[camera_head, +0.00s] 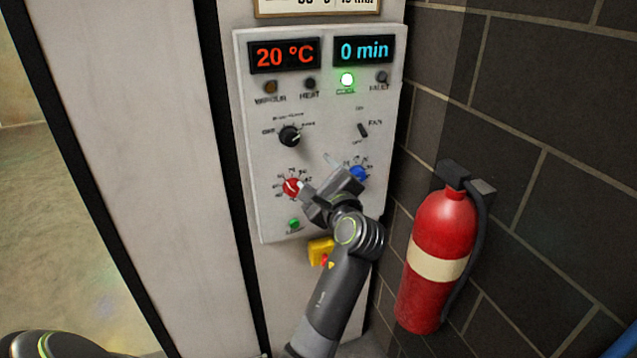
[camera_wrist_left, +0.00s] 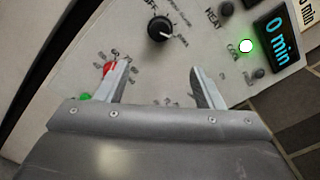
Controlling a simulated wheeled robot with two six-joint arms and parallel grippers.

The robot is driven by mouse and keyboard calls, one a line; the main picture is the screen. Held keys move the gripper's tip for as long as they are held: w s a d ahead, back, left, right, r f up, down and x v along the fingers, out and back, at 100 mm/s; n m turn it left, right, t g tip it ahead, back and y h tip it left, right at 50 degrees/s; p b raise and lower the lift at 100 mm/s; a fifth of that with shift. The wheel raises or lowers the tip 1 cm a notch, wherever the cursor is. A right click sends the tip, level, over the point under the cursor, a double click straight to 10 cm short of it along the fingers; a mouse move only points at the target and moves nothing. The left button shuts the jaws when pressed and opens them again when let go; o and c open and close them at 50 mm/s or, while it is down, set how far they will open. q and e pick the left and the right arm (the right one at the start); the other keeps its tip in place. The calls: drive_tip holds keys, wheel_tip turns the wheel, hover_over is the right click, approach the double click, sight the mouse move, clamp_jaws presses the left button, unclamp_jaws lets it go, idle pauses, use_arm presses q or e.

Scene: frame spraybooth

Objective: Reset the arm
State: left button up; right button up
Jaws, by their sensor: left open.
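My left gripper (camera_head: 318,172) is in front of the lower part of a white control panel (camera_head: 248,110). Its jaws are open and empty, with the two fingers apart in the left wrist view (camera_wrist_left: 158,70). A red knob (camera_head: 291,187) is just left of it, partly covered by a finger in the wrist view (camera_wrist_left: 109,69). A blue knob (camera_head: 359,173) is just right of it, partly hidden in the head view. A black knob (camera_head: 290,136) is above it. I cannot tell if a finger touches the panel. My right gripper is not in view.
The displays read 20 °C (camera_head: 284,55) and 0 min (camera_head: 363,50). A green lamp (camera_head: 347,79) is lit. A fan switch (camera_head: 363,130) and green button (camera_head: 293,223) are on the panel. A yellow box (camera_head: 319,250) is below. A red extinguisher (camera_head: 436,280) hangs at right on the brick wall.

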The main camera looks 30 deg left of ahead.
use_arm(q)
drive_tip(key=shift+s+d, duration=0.15)
idle(0.4)
wheel_tip(320, 180, down, 39)
drive_tip(key=d+n+g+h+b, duration=0.15)
drive_tip(key=h+b, duration=0.25)
drive_tip(key=h, duration=0.4)
drive_tip(key=s+f+n+g+h+b, duration=0.1)
drive_tip(key=s+f+n+g, duration=0.1)
drive_tip(key=s+f, duration=0.75)
drive_tip(key=s+f+n+g+h, duration=0.25)
drive_tip(key=s+f, duration=0.35)
drive_tip(key=f, duration=0.6)
drive_tip(key=s+f+n+g+b, duration=0.1)
drive_tip(key=s+f+n, duration=0.3)
drive_tip(key=s, duration=0.8)
drive_tip(key=s+a+f+n+g+b, duration=0.1)
drive_tip(key=s+f+n+g, duration=0.1)
drive_tip(key=s+f+n, duration=0.2)
drive_tip(key=s+a+f+n+g+h+b, duration=0.1)
drive_tip(key=s+f+n, duration=0.3)
drive_tip(key=s+f, duration=0.5)
drive_tip(key=s, duration=1)
drive_tip(key=shift+s+f+g, duration=0.3)
drive_tip(key=shift+s, duration=0.1)
